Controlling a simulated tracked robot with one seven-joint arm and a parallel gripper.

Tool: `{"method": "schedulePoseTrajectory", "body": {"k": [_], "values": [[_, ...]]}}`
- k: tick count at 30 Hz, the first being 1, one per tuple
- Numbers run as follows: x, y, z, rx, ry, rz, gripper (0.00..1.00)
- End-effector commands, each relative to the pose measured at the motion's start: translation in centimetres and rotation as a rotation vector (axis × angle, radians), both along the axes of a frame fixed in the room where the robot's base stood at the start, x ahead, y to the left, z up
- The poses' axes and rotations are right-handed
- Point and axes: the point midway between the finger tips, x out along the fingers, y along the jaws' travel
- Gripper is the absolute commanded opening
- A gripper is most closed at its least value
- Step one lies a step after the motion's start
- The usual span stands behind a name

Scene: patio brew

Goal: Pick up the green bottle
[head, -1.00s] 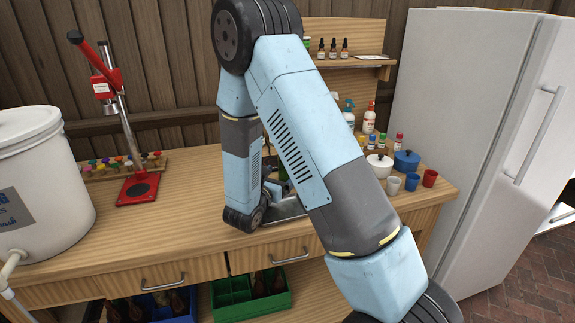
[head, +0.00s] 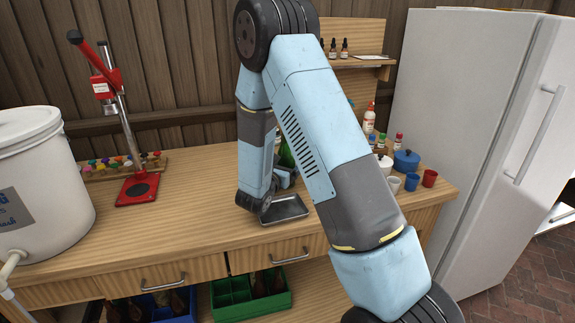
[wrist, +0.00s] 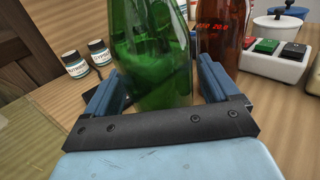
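The green bottle (wrist: 152,50) stands upright in the middle of the wrist view, its top cut off by the frame. My gripper (wrist: 158,92) is open, with one blue finger on each side of the bottle's lower part. The right finger is a little apart from the glass; I cannot tell whether the left one touches. In the head view only a sliver of the green bottle (head: 286,155) shows behind my arm, and my gripper is mostly hidden there.
A brown bottle (wrist: 222,40) stands close to the right finger. Two small white-labelled jars (wrist: 76,64) are at left. A white box with coloured buttons (wrist: 270,55) is at right. A metal tray (head: 287,211) lies near the bench front; the bench's left-middle (head: 190,215) is clear.

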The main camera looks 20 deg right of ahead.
Motion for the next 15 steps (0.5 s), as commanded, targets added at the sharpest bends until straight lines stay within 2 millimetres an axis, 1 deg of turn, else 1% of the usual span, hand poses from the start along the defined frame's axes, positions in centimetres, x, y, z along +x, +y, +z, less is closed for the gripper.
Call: {"method": "schedulePoseTrajectory", "body": {"k": [1,2,15], "values": [[-0.01,0.01,0.00,0.000,0.000,0.000,0.83],[-0.01,0.01,0.00,0.000,0.000,0.000,0.80],[-0.02,0.03,-0.01,0.000,0.000,0.000,0.38]]}}
